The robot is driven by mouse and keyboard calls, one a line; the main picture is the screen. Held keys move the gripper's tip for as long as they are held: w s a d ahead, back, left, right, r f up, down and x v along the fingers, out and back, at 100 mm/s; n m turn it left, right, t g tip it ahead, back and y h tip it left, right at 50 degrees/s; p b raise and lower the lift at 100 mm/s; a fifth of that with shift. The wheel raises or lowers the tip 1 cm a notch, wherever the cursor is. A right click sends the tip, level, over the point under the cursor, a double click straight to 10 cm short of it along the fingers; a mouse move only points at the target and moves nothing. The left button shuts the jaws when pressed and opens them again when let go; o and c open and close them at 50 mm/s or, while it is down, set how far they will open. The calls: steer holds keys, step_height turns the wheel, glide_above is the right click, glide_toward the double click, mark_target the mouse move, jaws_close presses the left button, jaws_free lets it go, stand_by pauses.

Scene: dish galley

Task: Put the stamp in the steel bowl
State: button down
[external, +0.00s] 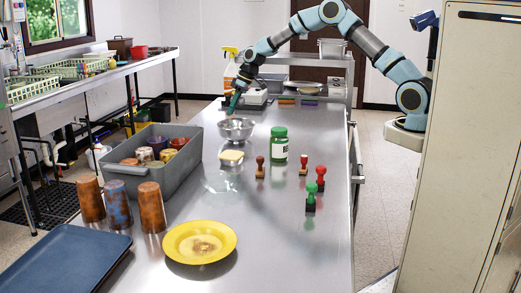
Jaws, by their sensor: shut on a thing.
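My gripper (236,93) is low over the far part of the steel table, just behind the steel bowl (236,130). It is shut on a small dark green thing (233,103), too small here to tell if it is a stamp. The bowl stands upright, and the held thing is outside it in the picture. Several stamps stand on the table: a brown one (260,168), a red one (303,165), another red one (320,178) and a green one (311,198) nearest the camera.
A green-lidded jar (279,145) and a butter-coloured block (231,157) stand near the bowl. A grey bin (178,190) of cups is at left, with upright tumblers (152,208) before it. A yellow plate (200,258) and blue tray (62,262) lie nearer. The table's right front is clear.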

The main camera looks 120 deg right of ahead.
mark_target(232, 127)
steer(key=shift+f+b, duration=1.95)
steer(key=shift+f, duration=2.15)
steer(key=c, duration=0.7)
jaws_free()
step_height(232, 127, up, 7)
steer(key=p, duration=0.3)
steer(key=shift+p, duration=0.3)
